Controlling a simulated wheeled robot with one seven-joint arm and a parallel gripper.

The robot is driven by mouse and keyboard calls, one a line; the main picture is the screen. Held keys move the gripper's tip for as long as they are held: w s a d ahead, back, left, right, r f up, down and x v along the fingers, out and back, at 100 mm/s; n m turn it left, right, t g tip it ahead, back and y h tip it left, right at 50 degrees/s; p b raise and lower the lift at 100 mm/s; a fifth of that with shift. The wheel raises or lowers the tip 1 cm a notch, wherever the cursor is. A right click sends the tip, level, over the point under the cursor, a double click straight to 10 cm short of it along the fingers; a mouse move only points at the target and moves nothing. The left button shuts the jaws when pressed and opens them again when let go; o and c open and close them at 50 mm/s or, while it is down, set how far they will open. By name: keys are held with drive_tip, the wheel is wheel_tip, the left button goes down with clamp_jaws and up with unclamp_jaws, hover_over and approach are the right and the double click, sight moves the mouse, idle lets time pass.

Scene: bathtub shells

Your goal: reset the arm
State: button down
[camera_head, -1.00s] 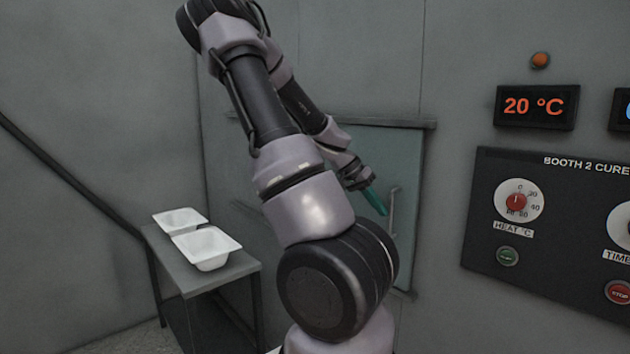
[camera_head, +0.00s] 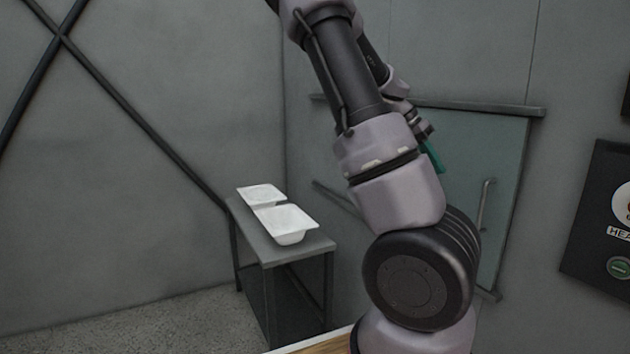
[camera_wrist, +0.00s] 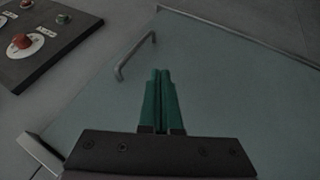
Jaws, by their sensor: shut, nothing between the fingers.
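My gripper (camera_wrist: 160,76) has green fingers that lie together in the wrist view, shut with nothing between them. In the head view a green finger of my gripper (camera_head: 432,156) shows beside my forearm, in front of the grey-green door panel (camera_head: 470,150). In the wrist view the fingers point toward the same door panel (camera_wrist: 230,90), with its handle (camera_wrist: 134,56) to their upper left. My arm is raised and folded, and it hides part of the door.
Two white tub shells, one nearer (camera_head: 286,222) and one behind (camera_head: 260,194), sit on a small dark table (camera_head: 318,243) to the left. A control panel (camera_head: 600,225) is on the right wall. Bare floor (camera_head: 170,325) shows at the lower left.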

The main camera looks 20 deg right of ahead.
drive_tip(key=w+a+f+n+t+y, duration=0.1)
drive_tip(key=a+n+t+y, duration=0.15)
drive_tip(key=a, duration=0.55)
drive_tip(key=w+a+f+n+t+y, duration=0.1)
drive_tip(key=w+a+n+t+y, duration=0.2)
drive_tip(key=a, duration=0.5)
drive_tip(key=s+a+r+n+t, duration=0.2)
drive_tip(key=s+a+r, duration=0.1)
drive_tip(key=a, duration=0.3)
drive_tip(key=s+a+r+n+t+y, duration=0.1)
drive_tip(key=s+a+r+n+t, duration=0.1)
drive_tip(key=a+r, duration=0.4)
drive_tip(key=s+a+r+n+t+y, duration=0.1)
drive_tip(key=s+a+r+n+t, duration=0.1)
drive_tip(key=s+a+r, duration=0.2)
drive_tip(key=a, duration=0.3)
drive_tip(key=shift+s+a+r, duration=0.25)
drive_tip(key=shift+s+a, duration=0.15)
drive_tip(key=shift+d+y, duration=0.1)
drive_tip(key=shift+y, duration=0.15)
